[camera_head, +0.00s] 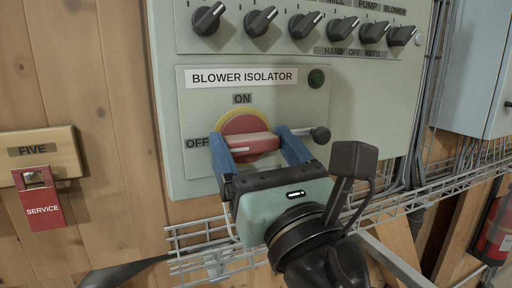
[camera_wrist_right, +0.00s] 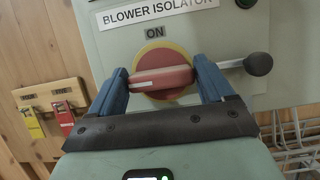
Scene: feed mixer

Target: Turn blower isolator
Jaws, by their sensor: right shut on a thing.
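The blower isolator has a red handle (camera_head: 251,143) on a yellow round plate (camera_head: 238,115), under a white "BLOWER ISOLATOR" label (camera_head: 242,77). The handle lies roughly level, and the white line on it is at its left end, toward the OFF label (camera_head: 196,142). The ON label (camera_head: 242,99) is above it. My right gripper (camera_head: 252,138) is shut on the handle, with one blue finger at each end; the right wrist view shows the handle (camera_wrist_right: 162,78) between both fingers. A rod with a black knob (camera_head: 320,134) sticks out to the right. My left gripper is out of view.
A row of black selector knobs (camera_head: 304,25) is above, and a dark green lamp (camera_head: 317,78) is right of the label. A wire cable tray (camera_head: 190,250) runs below the panel. A red SERVICE tag (camera_head: 42,207) hangs at left. A fire extinguisher (camera_head: 495,235) is at far right.

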